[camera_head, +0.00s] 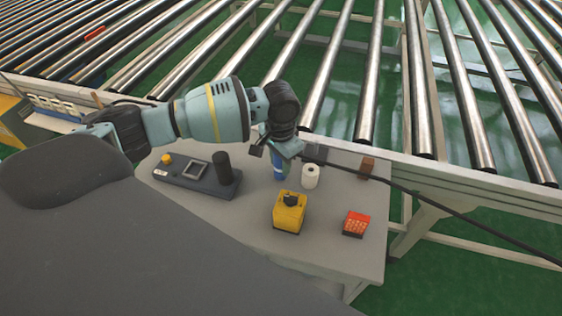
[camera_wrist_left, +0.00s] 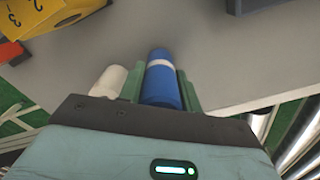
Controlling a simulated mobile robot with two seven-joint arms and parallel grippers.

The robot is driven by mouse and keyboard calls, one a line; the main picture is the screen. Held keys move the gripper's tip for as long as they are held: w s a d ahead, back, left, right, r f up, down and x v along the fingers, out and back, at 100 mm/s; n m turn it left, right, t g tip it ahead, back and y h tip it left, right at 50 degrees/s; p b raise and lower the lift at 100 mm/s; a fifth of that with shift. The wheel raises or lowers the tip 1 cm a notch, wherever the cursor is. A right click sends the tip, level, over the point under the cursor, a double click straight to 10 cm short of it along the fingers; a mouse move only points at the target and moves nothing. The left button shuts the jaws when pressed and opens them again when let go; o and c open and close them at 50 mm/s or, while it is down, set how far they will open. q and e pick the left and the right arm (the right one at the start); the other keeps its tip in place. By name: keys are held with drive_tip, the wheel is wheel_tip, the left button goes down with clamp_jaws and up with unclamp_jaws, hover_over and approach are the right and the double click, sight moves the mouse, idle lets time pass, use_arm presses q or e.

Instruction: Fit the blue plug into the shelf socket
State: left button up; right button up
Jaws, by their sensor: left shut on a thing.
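My left gripper (camera_head: 280,158) is over the back of the grey table. It is shut on the blue plug (camera_head: 279,173), a blue cylinder with a white band. In the left wrist view the blue plug (camera_wrist_left: 161,84) sits between my gripper's green fingers (camera_wrist_left: 161,72). In the head view it points down in front of the gripper, close to the tabletop; I cannot tell whether it touches. I cannot clearly identify the shelf socket in either view. My right gripper is not in view.
A white roll (camera_head: 310,176) stands just right of the plug. A yellow box (camera_head: 289,212), an orange-red box (camera_head: 356,223) and a brown block (camera_head: 367,167) are on the table (camera_head: 330,255). A dark control panel (camera_head: 196,177) lies left. Conveyor rollers (camera_head: 327,70) run behind.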

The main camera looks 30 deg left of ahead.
use_arm(q)
drive_tip(key=shift+f, duration=0.2)
drive_tip(key=shift+f, duration=0.1)
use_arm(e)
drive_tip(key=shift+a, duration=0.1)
use_arm(q)
drive_tip(key=o, duration=1.1)
drive_tip(key=shift+o, duration=0.2)
wheel_tip(320, 180, up, 12)
drive_tip(key=shift+r+p, duration=0.1)
drive_tip(key=shift+p, duration=0.6)
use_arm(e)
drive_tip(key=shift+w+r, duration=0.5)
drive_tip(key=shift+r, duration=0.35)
